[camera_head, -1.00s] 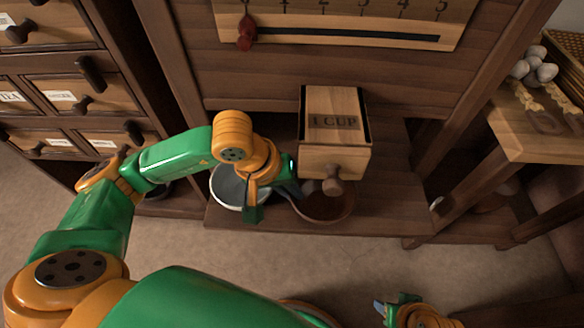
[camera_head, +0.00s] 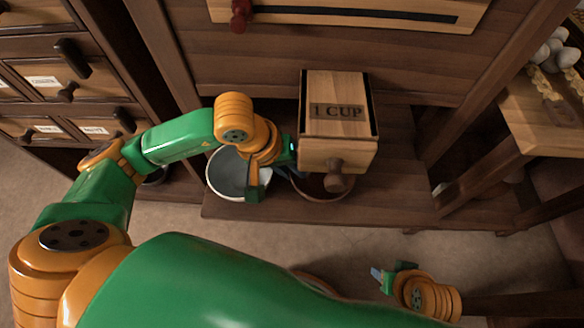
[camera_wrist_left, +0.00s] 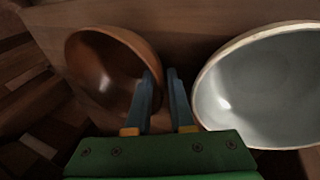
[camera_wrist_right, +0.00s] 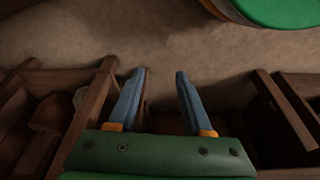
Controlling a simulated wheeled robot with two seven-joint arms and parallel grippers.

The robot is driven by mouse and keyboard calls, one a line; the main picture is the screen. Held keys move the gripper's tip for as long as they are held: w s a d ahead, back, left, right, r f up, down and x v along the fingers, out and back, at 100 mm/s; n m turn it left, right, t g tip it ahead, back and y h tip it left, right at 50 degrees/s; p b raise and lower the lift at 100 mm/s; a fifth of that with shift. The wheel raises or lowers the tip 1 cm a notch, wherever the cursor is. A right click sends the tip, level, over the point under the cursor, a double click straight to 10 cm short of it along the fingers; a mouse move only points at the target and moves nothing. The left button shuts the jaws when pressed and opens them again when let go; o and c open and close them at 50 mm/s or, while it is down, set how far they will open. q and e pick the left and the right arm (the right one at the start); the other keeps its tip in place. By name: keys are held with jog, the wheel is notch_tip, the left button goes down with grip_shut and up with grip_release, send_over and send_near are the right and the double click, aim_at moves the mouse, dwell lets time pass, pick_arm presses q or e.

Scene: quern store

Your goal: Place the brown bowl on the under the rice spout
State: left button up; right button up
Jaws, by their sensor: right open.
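The brown bowl (camera_head: 330,190) is on the low wooden shelf, partly hidden beneath the wooden drawer marked "1 CUP" (camera_head: 338,112). It also shows at left in the left wrist view (camera_wrist_left: 100,65). My left gripper (camera_head: 283,172) is between this bowl and a pale bowl (camera_head: 232,172). In the left wrist view its fingers (camera_wrist_left: 160,78) are close together on either side of the brown bowl's near rim. My right gripper (camera_head: 380,278) is low at the front, open and empty, as its wrist view (camera_wrist_right: 160,80) shows. No separate rice spout shows clearly.
The pale bowl stands close beside the left fingers. Labelled drawers (camera_head: 45,82) are at the left. A wooden table (camera_head: 560,135) with several pale round things is at the right. The shelf (camera_head: 395,200) right of the brown bowl is bare.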

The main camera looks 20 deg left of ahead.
pick_arm(q)
jog(key=shift+r, duration=0.1)
jog(key=shift+a+r+p, duration=0.1)
jog(key=shift+r+p, duration=0.2)
jog(key=shift+p, duration=0.05)
jog(key=p+v, duration=0.3)
jog(key=v, duration=0.8)
jog(key=shift+r, duration=0.15)
pick_arm(e)
notch_tip(320, 180, down, 9)
jog(key=s+g, duration=0.1)
jog(key=s, duration=0.1)
jog(key=shift+s+d+r, duration=0.15)
jog(key=shift+d, duration=0.15)
pick_arm(q)
jog(key=shift+s+a, duration=0.1)
jog(key=shift+s, duration=0.05)
